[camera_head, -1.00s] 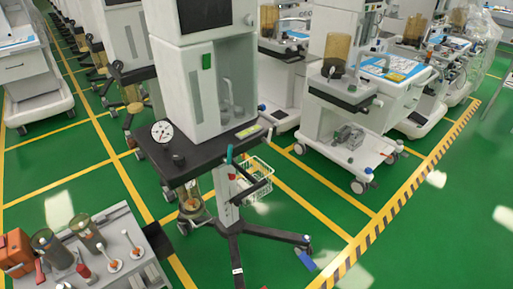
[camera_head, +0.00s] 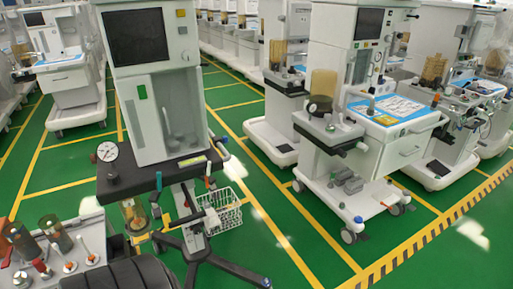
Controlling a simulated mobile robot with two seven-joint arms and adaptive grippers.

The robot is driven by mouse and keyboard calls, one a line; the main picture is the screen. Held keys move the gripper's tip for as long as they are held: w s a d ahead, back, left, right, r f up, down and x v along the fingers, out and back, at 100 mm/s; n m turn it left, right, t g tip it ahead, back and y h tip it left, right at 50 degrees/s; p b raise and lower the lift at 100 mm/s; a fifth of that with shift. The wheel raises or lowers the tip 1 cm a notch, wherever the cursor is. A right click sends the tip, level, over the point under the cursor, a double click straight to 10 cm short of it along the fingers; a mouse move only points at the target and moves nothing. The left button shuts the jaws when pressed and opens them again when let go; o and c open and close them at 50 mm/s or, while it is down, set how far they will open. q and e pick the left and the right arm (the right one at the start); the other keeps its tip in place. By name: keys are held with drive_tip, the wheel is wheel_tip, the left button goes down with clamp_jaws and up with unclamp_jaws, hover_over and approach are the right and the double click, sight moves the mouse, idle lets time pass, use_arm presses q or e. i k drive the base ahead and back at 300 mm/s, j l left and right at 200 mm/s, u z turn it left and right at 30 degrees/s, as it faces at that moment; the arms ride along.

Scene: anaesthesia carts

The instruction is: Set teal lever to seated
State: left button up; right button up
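The teal lever (camera_head: 158,181) is a thin upright stick at the front edge of the dark worktop (camera_head: 150,178) of the nearest cart. It stands left of the picture's middle, and its lower end meets dark parts below the edge. A small tan or orange piece shows just under it. I cannot tell from its pose whether it is seated. A dark rounded part at the bottom left (camera_head: 130,274) looks like my own arm. Neither of my grippers can be made out.
The cart carries a dial gauge (camera_head: 107,151); a white wire basket (camera_head: 222,213) hangs at its right and dark legs spread below. A grey tray (camera_head: 88,243) with jars stands bottom left. Another cart (camera_head: 340,125) stands to the right.

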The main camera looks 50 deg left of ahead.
sight(158, 185)
drive_tip(key=i+l+u, duration=0.15)
drive_tip(key=i, duration=0.35)
drive_tip(key=i+l+u, duration=0.15)
drive_tip(key=i+l, duration=0.2)
drive_tip(key=i, duration=0.2)
drive_tip(key=i+l+u, duration=0.15)
drive_tip(key=i+l, duration=0.2)
drive_tip(key=i, duration=0.15)
drive_tip(key=i+u, duration=0.15)
drive_tip(key=u, duration=0.25)
drive_tip(key=i+u, duration=0.1)
drive_tip(key=u, duration=0.3)
drive_tip(key=i+u, duration=0.15)
drive_tip(key=u, duration=0.25)
drive_tip(key=i+l+u, duration=0.1)
drive_tip(key=u, duration=0.3)
drive_tip(key=i+l+u, duration=0.1)
drive_tip(key=u, duration=0.3)
